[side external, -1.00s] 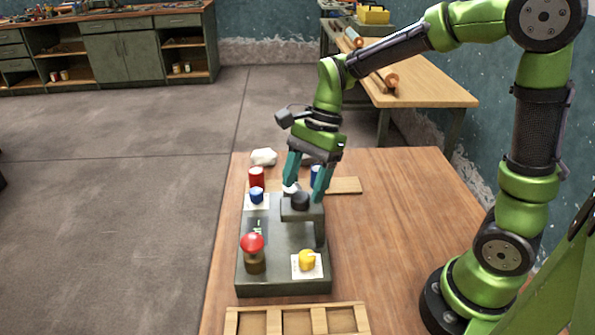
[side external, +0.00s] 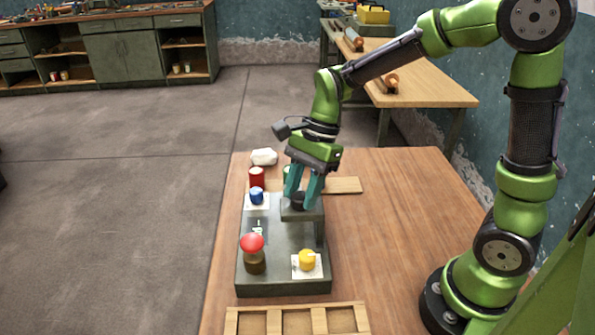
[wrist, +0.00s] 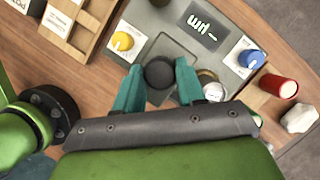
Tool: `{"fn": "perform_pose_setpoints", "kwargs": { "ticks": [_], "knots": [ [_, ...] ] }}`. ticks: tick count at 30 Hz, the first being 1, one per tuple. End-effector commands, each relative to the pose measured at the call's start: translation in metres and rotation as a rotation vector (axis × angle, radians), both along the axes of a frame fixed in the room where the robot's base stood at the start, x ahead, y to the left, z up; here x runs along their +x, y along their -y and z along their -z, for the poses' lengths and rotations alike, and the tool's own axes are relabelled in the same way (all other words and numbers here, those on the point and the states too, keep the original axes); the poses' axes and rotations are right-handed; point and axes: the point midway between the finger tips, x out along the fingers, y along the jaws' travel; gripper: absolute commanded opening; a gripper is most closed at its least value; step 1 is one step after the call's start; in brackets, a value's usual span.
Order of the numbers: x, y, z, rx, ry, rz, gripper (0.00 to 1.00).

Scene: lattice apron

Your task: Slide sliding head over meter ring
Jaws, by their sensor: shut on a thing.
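The sliding head is a grey arm raised on a post (side external: 320,232) at the right of the grey console (side external: 285,280), with a black round knob (wrist: 159,72) on top. My gripper (side external: 299,203) is shut on that knob, one teal finger on each side; the wrist view shows the knob between the fingertips (wrist: 159,82). A small round pale dial with a brassy rim (wrist: 208,82), apparently the meter ring, sits beside the head in the wrist view, partly covered by a finger. It is hidden behind my gripper in the side view.
The console also carries a blue knob (side external: 256,196), a yellow knob (side external: 307,260), a red mushroom button (side external: 252,243) and a display (wrist: 210,22). A red cylinder (side external: 257,177) and white lump (side external: 264,157) stand behind. A wooden tray (side external: 295,318) lies in front. The table's right is clear.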

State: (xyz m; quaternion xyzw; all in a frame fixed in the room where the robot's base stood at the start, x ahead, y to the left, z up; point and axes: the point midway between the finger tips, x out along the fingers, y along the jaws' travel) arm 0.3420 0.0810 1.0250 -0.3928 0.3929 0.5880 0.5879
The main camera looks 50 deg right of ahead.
Motion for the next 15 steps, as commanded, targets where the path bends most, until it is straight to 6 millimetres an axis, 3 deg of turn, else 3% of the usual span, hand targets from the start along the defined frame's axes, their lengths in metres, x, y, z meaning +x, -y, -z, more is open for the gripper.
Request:
{"fn": "perform_pose_setpoints", "kwargs": {
  "ticks": [5,15],
  "knots": [
    [0.005,0.005,0.0,0.001,0.0,0.003,0.0],
    [0.057,0.055,0.0,0.0,0.002,0.004,0.0]
  ]
}}
